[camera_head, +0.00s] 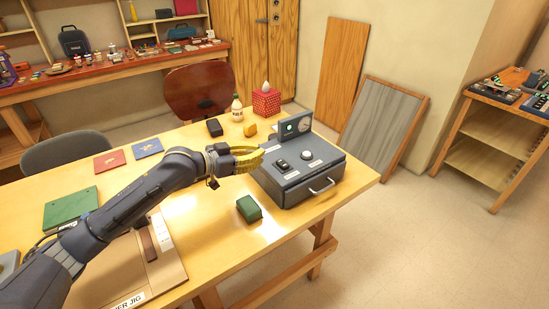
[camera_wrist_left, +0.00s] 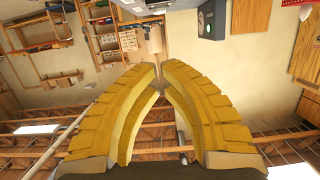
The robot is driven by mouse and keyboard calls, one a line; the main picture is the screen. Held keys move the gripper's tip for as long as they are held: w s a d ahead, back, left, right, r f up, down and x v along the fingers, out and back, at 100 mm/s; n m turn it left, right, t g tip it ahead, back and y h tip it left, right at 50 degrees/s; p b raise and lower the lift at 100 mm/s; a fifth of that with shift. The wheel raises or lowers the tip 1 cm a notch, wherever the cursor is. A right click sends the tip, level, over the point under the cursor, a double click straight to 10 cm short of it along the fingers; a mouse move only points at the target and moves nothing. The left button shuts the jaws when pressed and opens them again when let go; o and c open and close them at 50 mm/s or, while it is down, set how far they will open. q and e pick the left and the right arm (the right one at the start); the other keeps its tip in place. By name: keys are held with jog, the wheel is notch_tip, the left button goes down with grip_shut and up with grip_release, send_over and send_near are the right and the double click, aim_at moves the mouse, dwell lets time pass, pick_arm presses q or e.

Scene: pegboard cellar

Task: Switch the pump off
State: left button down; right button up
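A dark grey control box (camera_head: 300,185) stands on the table's right part, with a handle on its front. Its top carries a black switch (camera_head: 282,165), a round light-coloured knob (camera_head: 307,155) and pale labels too small to read. An upright panel (camera_head: 295,126) at its back has a greenish light and a round dial. My left gripper (camera_head: 262,158), with yellow ribbed fingers, is at the box's upper left edge; contact cannot be told. In the left wrist view its fingertips (camera_wrist_left: 160,66) come together with nothing between them. Part of the box (camera_wrist_left: 211,18) shows at the top there. My right gripper is out of view.
A green block (camera_head: 249,208) lies left of the box's front. A jig board (camera_head: 130,275) lies at the front left.

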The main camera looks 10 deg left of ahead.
pick_arm(q)
jog(key=shift+r, duration=0.2)
dwell(0.3)
jog(key=shift+w, duration=0.15)
send_over(282, 165)
notch_tip(282, 165, down, 2)
jog(key=shift+f, duration=0.2)
notch_tip(282, 165, down, 2)
jog(key=shift+d+f, duration=0.1)
jog(key=shift+f, duration=0.95)
